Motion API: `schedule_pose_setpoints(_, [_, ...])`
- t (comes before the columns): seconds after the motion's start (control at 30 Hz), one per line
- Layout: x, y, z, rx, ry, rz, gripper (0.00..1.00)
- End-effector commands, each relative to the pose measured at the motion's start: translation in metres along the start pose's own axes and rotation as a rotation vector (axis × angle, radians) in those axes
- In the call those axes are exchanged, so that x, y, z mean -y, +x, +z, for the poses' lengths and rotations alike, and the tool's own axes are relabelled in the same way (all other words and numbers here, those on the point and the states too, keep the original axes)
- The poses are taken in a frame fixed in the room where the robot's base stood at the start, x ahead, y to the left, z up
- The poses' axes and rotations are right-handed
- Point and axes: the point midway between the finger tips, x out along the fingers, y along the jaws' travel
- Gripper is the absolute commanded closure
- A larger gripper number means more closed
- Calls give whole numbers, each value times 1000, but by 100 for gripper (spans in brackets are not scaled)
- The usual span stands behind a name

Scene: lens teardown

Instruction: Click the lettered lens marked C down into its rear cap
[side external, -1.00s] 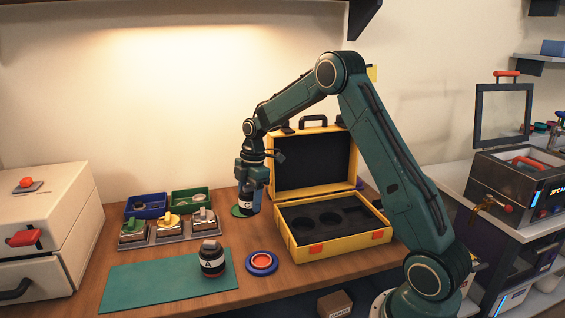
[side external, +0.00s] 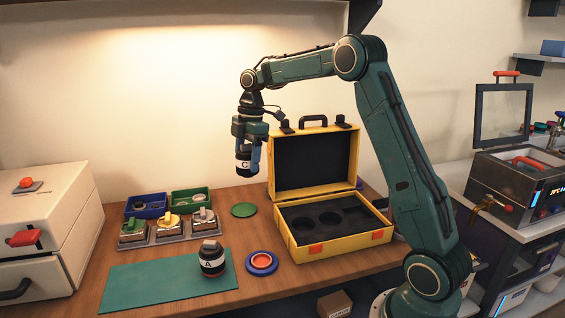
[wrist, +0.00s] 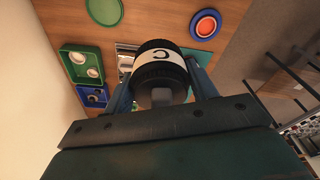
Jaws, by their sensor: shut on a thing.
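The lens marked C (side external: 243,163) is black with a white band. My gripper (side external: 247,166) is shut on it and holds it upright, well above the table. The lens also shows between the fingers in the wrist view (wrist: 160,68). A green disc (side external: 244,210) lies on the table below and also shows in the wrist view (wrist: 104,12).
An open yellow case (side external: 333,247) with round foam recesses stands to the right. Blue (side external: 145,206) and green (side external: 190,199) bins and a grey tray of clamp-like parts (side external: 167,233) stand left. A white drawer cabinet (side external: 45,240) is at far left.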

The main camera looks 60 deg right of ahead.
Motion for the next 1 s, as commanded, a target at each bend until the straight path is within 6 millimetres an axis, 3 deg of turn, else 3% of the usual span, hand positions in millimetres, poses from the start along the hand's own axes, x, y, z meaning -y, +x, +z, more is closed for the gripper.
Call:
schedule_pose_setpoints(0.57, [1, 2, -2, -2, -1, 1, 66])
schedule_pose_setpoints(0.77, [8, 13, -7, -11, 1, -2, 66])
schedule_pose_setpoints(1.0, [28, 41, -20, -28, 4, -5, 66])
